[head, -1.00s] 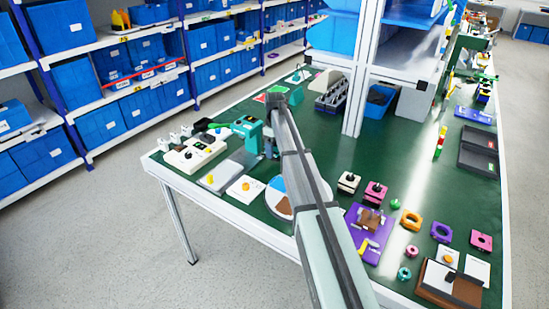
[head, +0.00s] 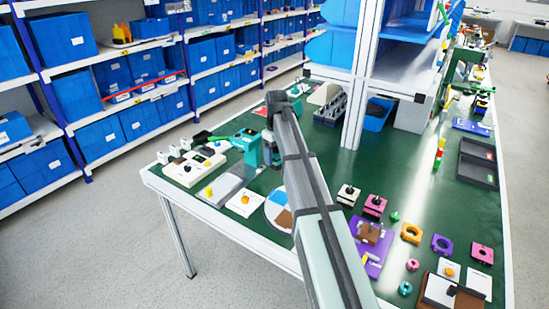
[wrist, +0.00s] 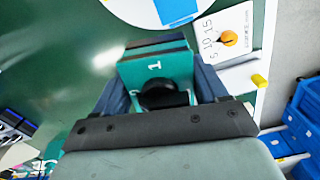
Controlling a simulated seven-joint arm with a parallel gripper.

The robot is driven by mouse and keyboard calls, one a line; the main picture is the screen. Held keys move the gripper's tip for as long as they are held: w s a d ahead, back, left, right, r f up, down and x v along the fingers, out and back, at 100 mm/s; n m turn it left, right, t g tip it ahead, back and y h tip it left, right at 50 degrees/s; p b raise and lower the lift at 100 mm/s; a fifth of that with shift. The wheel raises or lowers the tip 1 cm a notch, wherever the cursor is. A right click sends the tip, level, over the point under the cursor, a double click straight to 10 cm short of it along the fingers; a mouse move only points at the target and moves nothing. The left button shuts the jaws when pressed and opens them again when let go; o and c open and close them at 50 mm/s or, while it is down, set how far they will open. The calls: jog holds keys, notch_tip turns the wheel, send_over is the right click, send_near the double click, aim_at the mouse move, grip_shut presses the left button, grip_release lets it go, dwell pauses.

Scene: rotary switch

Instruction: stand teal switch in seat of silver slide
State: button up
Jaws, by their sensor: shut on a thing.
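The teal switch (wrist: 155,68), a block marked "1" with a black knob, sits between the two fingers of my gripper (wrist: 160,75) in the wrist view. My gripper is shut on it.
A white dial card with an orange knob (head: 243,201) lies beside the slide. A round blue, white and brown plate (head: 279,211) is in front of my gripper.

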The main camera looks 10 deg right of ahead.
jog(key=s+a+r+m, duration=0.2)
jog(key=s+a+r, duration=0.25)
jog(key=s, duration=0.45)
jog(key=w+a+f+n, duration=0.2)
jog(key=w+a+f, duration=0.2)
jog(key=w+a, duration=0.3)
jog(key=w+a+f+n, duration=0.2)
jog(key=w+a+f, duration=0.3)
jog(key=w+a, duration=0.2)
jog(key=shift+w+f, duration=0.2)
jog(key=shift+w, duration=0.55)
jog(key=shift+f, duration=0.1)
jog(key=shift+f, duration=2.65)
